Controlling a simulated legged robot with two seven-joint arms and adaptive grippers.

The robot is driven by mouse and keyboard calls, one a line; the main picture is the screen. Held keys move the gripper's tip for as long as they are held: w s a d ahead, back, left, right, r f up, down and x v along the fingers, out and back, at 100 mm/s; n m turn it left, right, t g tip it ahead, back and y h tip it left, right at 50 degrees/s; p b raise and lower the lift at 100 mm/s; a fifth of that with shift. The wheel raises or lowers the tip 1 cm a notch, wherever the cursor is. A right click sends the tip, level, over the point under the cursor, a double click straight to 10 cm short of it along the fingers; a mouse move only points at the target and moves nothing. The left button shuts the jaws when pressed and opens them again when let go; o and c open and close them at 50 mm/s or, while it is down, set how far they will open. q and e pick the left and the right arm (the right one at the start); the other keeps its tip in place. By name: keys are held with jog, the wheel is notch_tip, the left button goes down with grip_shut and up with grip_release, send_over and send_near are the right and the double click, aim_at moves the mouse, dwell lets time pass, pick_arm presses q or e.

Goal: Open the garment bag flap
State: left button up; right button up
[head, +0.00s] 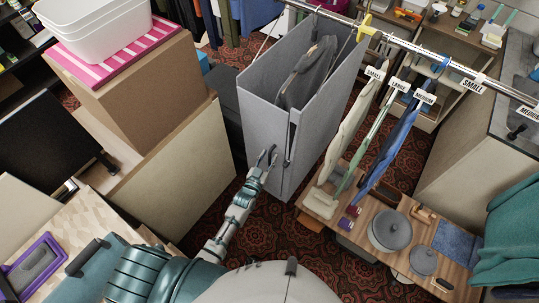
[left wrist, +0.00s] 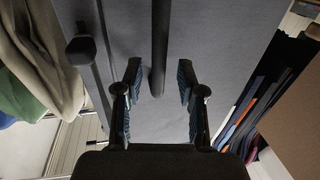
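The grey garment bag (head: 262,115) hangs open-topped from the metal rail, with a dark garment (head: 308,72) inside. A narrow dark strip (head: 291,138) runs down its near face beside an edge. My left gripper (head: 267,158) is in front of that face, close to the strip. In the left wrist view my left gripper (left wrist: 158,84) is open, fingers pointing at the grey face of the bag (left wrist: 210,40). A dark upright bar (left wrist: 160,40) ends between the fingers, with gaps on both sides. I cannot tell which part is the flap. My right gripper is not in view.
Tagged clothes (head: 352,125) hang on the rail (head: 420,54) right of the bag. A low wooden table (head: 410,262) with pots stands below them. A cardboard box (head: 140,90) and a beige panel (head: 180,170) stand left of my left arm. Patterned carpet (head: 285,232) lies between.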

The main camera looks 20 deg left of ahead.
pick_arm(q)
jog(key=shift+w+d, duration=0.3)
jog(key=shift+w, duration=0.35)
jog(key=shift+a, duration=0.15)
grip_shut()
jog(key=shift+s, duration=0.15)
